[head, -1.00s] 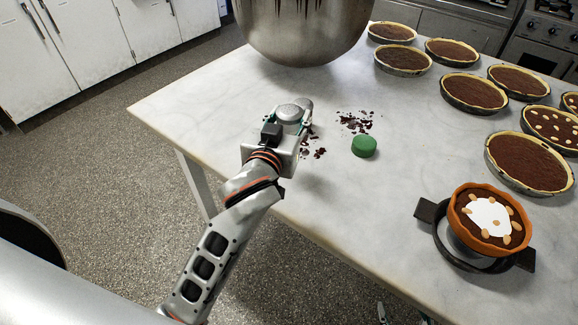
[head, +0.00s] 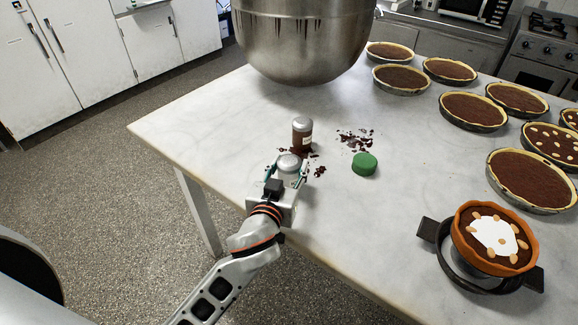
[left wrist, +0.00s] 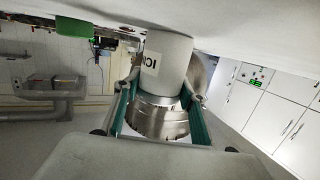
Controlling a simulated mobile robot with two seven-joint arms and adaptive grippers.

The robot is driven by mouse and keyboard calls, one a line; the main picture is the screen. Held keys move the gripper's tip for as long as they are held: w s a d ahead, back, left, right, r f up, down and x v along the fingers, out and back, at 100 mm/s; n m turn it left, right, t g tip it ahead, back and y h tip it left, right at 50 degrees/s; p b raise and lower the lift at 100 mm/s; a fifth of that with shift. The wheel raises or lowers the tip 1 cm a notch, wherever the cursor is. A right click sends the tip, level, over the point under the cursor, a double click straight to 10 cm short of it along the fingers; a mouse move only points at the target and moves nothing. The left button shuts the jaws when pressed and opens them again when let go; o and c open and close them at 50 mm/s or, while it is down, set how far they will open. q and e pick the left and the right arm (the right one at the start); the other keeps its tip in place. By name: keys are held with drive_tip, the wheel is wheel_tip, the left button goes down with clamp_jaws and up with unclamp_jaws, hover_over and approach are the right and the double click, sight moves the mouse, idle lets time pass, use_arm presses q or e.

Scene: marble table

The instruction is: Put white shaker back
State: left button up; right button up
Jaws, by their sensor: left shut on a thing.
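The white shaker (left wrist: 166,58) shows in the left wrist view, its picture upside down, with a dark-lettered label and a metal top (left wrist: 158,117). My left gripper (head: 287,172) is shut on it, with the teal fingers on both sides. In the head view only the shaker's silver top (head: 289,161) shows clearly; the gripper hides the rest. It is upright at the table's near edge, close to the tabletop; I cannot tell whether its base touches. My right gripper is not in view.
A brown shaker with a silver top (head: 302,134) stands just behind the held one. Dark crumbs (head: 355,139) and a green round piece (head: 364,164) lie to the right. A large metal bowl (head: 302,40) hangs behind. An orange-rimmed tart (head: 494,238) and several pies fill the right side.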

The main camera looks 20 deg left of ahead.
sight(288, 175)
use_arm(q)
drive_tip(key=shift+f, duration=0.1)
drive_tip(key=o, duration=1.3)
drive_tip(key=shift+f+b, duration=0.15)
drive_tip(key=shift+b, duration=0.3)
drive_tip(key=s, duration=0.4)
drive_tip(key=s+r, duration=0.1)
drive_tip(key=s, duration=0.2)
drive_tip(key=shift+d+b, duration=0.35)
drive_tip(key=shift+d, duration=0.05)
drive_tip(key=shift+s+r, duration=0.1)
drive_tip(key=shift+s, duration=0.25)
